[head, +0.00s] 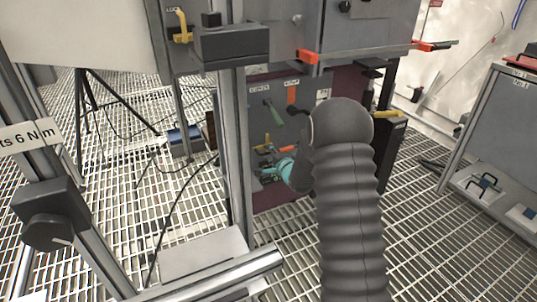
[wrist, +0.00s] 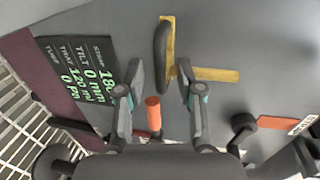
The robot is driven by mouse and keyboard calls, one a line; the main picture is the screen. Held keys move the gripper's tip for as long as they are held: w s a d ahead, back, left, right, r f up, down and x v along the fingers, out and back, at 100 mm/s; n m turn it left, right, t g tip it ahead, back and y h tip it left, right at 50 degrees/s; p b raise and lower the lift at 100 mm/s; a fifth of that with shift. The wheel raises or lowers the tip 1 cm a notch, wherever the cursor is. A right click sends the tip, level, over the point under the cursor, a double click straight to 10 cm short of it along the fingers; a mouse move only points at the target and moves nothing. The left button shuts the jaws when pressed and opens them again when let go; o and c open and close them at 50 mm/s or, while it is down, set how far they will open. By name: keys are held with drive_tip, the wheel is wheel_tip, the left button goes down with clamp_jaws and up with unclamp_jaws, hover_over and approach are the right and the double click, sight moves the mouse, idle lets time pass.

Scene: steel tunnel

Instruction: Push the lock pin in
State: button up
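In the head view a yellow bent pin-like piece (head: 182,26) stands beside a label that seems to read LOCK, at a dark block on the frame; I cannot tell for sure that it is the lock pin. My gripper (head: 268,172) is well below it, in front of the low grey panel, partly hidden by my arm. In the wrist view my gripper (wrist: 160,82) is open, its two fingers apart. An orange cylinder (wrist: 153,112) shows between them, with no visible grip on it. Beyond the fingertips is a black oval handle (wrist: 161,50) by yellow strips (wrist: 215,74).
A readout plate (wrist: 85,70) with green text is left of the fingers. A dark knob (wrist: 242,128) and orange label strip (wrist: 285,122) are at right. In the head view an upright post (head: 236,150) stands left of my gripper; a grey cabinet (head: 505,125) is far right.

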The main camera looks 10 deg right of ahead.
drive_tip(key=shift+w+a+f, duration=0.1)
drive_tip(key=shift+w+a, duration=0.05)
drive_tip(key=shift+w, duration=0.4)
clamp_jaws()
wheel_tip(320, 180, up, 4)
drive_tip(key=shift+f+p, duration=0.2)
drive_tip(key=shift+p, duration=0.9)
unclamp_jaws()
